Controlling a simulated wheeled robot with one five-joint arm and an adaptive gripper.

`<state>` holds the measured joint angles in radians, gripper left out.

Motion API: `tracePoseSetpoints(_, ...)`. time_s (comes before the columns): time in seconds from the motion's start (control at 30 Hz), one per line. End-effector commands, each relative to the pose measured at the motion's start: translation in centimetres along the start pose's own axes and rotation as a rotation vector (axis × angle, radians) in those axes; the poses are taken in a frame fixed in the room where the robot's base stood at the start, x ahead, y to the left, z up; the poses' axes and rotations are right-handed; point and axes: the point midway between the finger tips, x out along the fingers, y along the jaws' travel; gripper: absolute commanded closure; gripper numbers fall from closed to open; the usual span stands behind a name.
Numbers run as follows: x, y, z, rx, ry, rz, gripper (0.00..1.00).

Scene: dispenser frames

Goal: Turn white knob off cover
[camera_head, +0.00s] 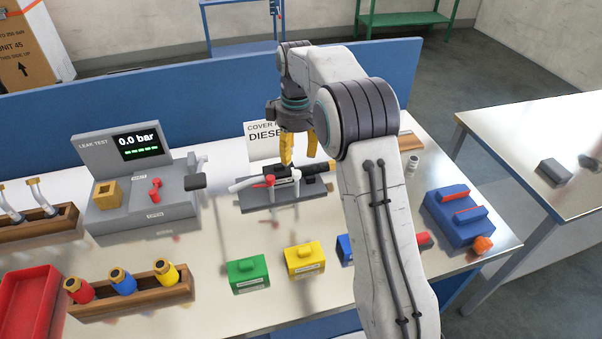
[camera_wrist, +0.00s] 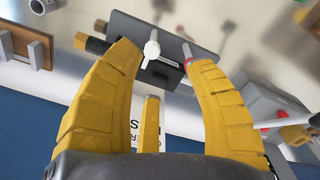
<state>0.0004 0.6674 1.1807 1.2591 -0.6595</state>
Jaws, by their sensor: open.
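The white knob (camera_wrist: 152,49) shows in the wrist view on the dark cover of a grey fixture plate (camera_wrist: 125,24). It appears between the tips of my open gripper (camera_wrist: 157,62), with visible space on both sides. In the head view my yellow-fingered gripper (camera_head: 298,160) points down just above the fixture (camera_head: 285,192). The knob is small there and partly hidden by the fingers. A white nozzle with a red collar (camera_head: 246,184) lies to the left of the cover, and a black nozzle (camera_head: 323,167) to the right.
A leak test station (camera_head: 150,215) stands left on the bench. Green (camera_head: 248,273), yellow (camera_head: 304,259) and blue blocks sit in front of the fixture. A wooden rack (camera_head: 130,297) holds coloured cylinders. A blue box (camera_head: 458,212) stands right. A blue panel (camera_head: 210,90) runs behind.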

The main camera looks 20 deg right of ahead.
Motion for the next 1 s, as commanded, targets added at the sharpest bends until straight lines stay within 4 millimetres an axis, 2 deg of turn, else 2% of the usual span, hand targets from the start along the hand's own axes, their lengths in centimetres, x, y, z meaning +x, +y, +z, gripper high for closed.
tracePoseSetpoints(0.1,1.8,0.7,-0.9,-0.032,-0.016,-0.012,0.52)
tracePoseSetpoints(0.3,3.3,1.1,-1.5,-0.06,-0.026,-0.022,0.52)
tracePoseSetpoints(0.8,8.8,1.1,-1.4,-0.064,-0.029,-0.024,0.52)
tracePoseSetpoints(1.0,10.2,1.1,-1.4,-0.064,-0.027,-0.023,0.52)
